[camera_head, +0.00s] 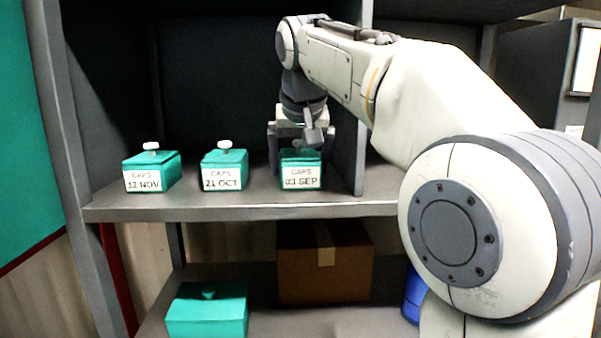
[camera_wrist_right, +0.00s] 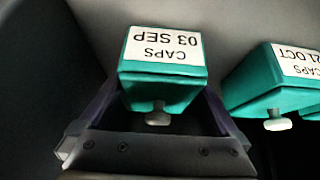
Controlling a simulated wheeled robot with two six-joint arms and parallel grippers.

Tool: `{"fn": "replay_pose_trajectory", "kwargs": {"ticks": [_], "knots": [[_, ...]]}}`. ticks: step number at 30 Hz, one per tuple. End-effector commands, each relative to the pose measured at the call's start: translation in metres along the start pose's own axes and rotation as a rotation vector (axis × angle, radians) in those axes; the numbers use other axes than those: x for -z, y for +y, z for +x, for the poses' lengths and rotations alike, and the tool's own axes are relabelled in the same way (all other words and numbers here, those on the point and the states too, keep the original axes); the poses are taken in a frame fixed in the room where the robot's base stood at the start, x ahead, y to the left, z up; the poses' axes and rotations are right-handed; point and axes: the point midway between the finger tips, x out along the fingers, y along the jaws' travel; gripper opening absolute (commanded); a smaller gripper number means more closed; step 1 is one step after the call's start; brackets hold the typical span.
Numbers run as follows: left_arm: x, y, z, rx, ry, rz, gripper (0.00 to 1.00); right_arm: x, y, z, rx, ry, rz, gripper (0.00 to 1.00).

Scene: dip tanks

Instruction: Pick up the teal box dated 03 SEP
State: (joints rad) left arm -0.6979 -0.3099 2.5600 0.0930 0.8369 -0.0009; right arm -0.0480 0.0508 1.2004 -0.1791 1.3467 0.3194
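The teal box dated 03 SEP (camera_head: 301,182) stands upright on the upper shelf at the right end of a row, its white label facing front. In the right wrist view the same box (camera_wrist_right: 162,75) appears upside down with its pale knob toward the gripper. My right gripper (camera_head: 300,160) reaches down over it from above, one finger on each side of the box. The fingers are spread, and I see no clear contact. The box's top is partly hidden by the gripper. My left gripper is not in view.
Teal boxes dated 21 OCT (camera_head: 224,170) and 12 NOV (camera_head: 150,172) stand to the left on the shelf (camera_head: 230,206). A shelf divider (camera_head: 362,120) rises close on the right. Below are a cardboard box (camera_head: 350,275), a teal box (camera_head: 207,315) and a blue object (camera_head: 413,295).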

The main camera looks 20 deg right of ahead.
Motion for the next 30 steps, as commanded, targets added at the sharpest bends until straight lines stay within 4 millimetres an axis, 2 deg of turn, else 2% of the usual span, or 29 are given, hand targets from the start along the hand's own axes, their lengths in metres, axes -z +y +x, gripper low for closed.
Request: {"fn": "replay_pose_trajectory", "kwargs": {"ticks": [1,3,5,17,30], "knots": [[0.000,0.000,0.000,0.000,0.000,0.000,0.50,0.000,0.000,0.000,0.000,0.000,0.000,0.77],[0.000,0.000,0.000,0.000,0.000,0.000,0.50,0.000,0.000,0.000,0.000,0.000,0.000,0.50],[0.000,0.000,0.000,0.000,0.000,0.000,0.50,0.000,0.000,0.000,0.000,0.000,0.000,0.30],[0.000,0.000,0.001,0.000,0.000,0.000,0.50,0.002,0.000,-0.003,-0.001,0.000,0.000,0.30],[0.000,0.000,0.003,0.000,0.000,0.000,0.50,0.017,0.000,-0.025,0.000,0.002,0.000,0.30]]}}
